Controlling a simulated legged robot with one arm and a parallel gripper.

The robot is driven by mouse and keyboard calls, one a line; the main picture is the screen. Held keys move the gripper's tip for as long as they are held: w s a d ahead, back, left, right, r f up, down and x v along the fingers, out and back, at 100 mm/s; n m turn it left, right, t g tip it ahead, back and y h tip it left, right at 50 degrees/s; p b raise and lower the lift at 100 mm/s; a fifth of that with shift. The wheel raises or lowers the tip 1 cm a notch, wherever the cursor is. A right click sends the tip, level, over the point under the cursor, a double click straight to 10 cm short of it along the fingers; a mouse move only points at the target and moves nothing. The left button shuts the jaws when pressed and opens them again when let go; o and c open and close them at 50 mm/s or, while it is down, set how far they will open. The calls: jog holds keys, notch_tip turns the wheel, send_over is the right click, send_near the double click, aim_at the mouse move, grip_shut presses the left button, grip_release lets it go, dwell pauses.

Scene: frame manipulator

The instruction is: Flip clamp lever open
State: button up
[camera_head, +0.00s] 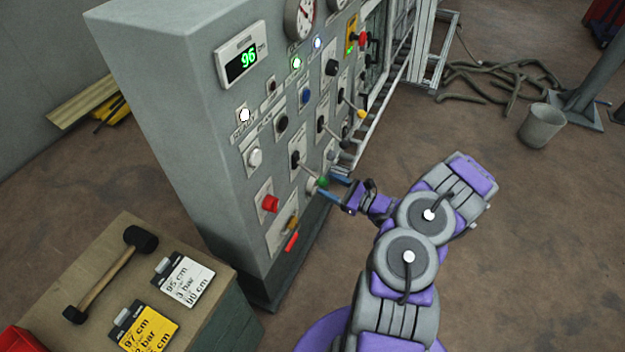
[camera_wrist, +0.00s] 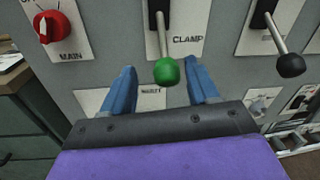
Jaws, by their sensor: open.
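The clamp lever has a metal rod and a green ball knob (camera_wrist: 166,72), beside the CLAMP label in the wrist view. The rod points down from its black slot. In the head view the green knob (camera_head: 322,182) sits low on the grey panel's front. My gripper (camera_head: 333,189) is at the panel with its blue fingers pointing toward it. In the wrist view my gripper (camera_wrist: 162,82) is open, with one finger on each side of the green knob. I cannot tell whether either finger touches it.
A black-knobbed lever (camera_wrist: 291,65) is to the right and a red MAIN switch (camera_wrist: 52,27) to the left. The grey cabinet (camera_head: 170,110) carries several buttons and a display reading 96. A bench (camera_head: 60,265) with a mallet stands left. Floor to the right is open around a bucket (camera_head: 541,125).

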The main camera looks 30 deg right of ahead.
aim_at(320, 177)
jog(key=w, duration=0.4)
jog(key=shift+a+f+b, duration=0.1)
jog(key=shift+f+b, duration=0.1)
jog(key=shift+b, duration=0.15)
jog(key=a, duration=0.1)
jog(key=w+a, duration=0.1)
jog(key=a, duration=0.1)
jog(key=shift+w+r, duration=0.1)
jog(key=shift+w, duration=0.15)
jog(key=shift+a+r, duration=0.1)
jog(key=shift+a, duration=0.2)
jog(key=shift+d, duration=0.5)
jog(key=shift+c, duration=0.3)
jog(key=shift+d, duration=0.5)
jog(key=c, duration=0.3)
jog(key=shift+a, duration=0.5)
jog(key=c, duration=0.5)
jog(key=shift+c, duration=0.5)
jog(key=shift+d, duration=0.15)
grip_shut()
